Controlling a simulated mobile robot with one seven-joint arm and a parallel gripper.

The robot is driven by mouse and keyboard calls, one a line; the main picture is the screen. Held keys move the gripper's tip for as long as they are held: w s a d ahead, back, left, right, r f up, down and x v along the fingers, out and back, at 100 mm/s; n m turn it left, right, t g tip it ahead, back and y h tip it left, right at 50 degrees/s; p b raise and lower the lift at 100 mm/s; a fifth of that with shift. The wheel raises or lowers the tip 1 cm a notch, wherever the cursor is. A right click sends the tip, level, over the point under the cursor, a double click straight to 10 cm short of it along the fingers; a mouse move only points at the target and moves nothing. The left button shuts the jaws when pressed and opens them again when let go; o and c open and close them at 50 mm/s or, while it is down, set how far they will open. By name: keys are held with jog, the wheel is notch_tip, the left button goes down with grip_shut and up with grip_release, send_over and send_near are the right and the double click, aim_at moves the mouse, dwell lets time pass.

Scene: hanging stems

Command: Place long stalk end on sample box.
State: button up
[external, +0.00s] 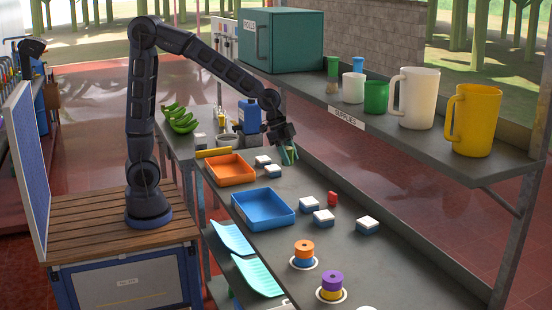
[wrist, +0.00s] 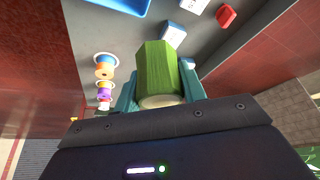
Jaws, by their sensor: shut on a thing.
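My gripper (external: 288,153) is over the far part of the bench, beyond the orange tray. In the wrist view, my gripper (wrist: 160,98) has its teal fingers on both sides of a thick green stalk (wrist: 158,70), shut on it. The stalk's pale cut end faces the wrist camera, and its other end points away. In the external view the stalk is small and partly hidden by the gripper. Several small white-topped blue boxes lie on the bench, such as one (external: 309,205) and another (external: 367,225); I cannot tell which is the sample box. One box (wrist: 173,35) shows in the wrist view.
An orange tray (external: 231,181) and a blue tray (external: 239,220) stand along the bench's left side. A red block (external: 332,198) lies among the boxes. Spools (external: 304,248) stand nearer. A shelf (external: 342,122) with mugs overhangs the right side. Green bananas (external: 180,121) lie behind.

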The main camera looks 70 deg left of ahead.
jog(key=w+a+r+n+t+y, duration=0.15)
jog(key=a+n, duration=0.35)
jog(key=a, duration=2.5)
jog(key=w+a+r+n+t+y, duration=0.1)
jog(key=a+r+n+y, duration=0.3)
jog(key=a, duration=2.7)
jog(key=n, duration=0.7)
send_over(204, 134)
jog(key=s, duration=0.2)
notch_tip(204, 134, down, 2)
jog(key=shift+g, duration=0.45)
jog(key=f, duration=1.9)
jog(key=shift+w+f, duration=0.25)
jog(key=shift+f, duration=0.05)
jog(key=shift+f, duration=0.1)
jog(key=o, duration=1)
